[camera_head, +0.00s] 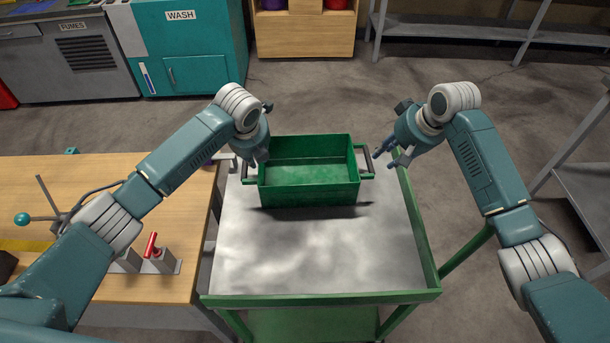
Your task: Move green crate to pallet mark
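The green crate (309,192) is open-topped and looks empty. It is upright over the far half of a green-edged cart's grey top (320,265), with a dark shadow along its near side. It has a handle at each end. My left gripper (260,157) is at the crate's left handle (249,172); its fingers are mostly hidden, so I cannot tell if they grip it. My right gripper (385,158) is just right of the right handle (366,162), its fingers apart and nothing seen between them. I cannot make out a pallet mark.
A wooden workbench (190,235) with a red-handled fixture (153,250) adjoins the cart on the left. A teal wash cabinet (190,50) and a wooden cabinet (305,38) stand behind. Metal shelving (500,32) is at the back right. The cart's near half is clear.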

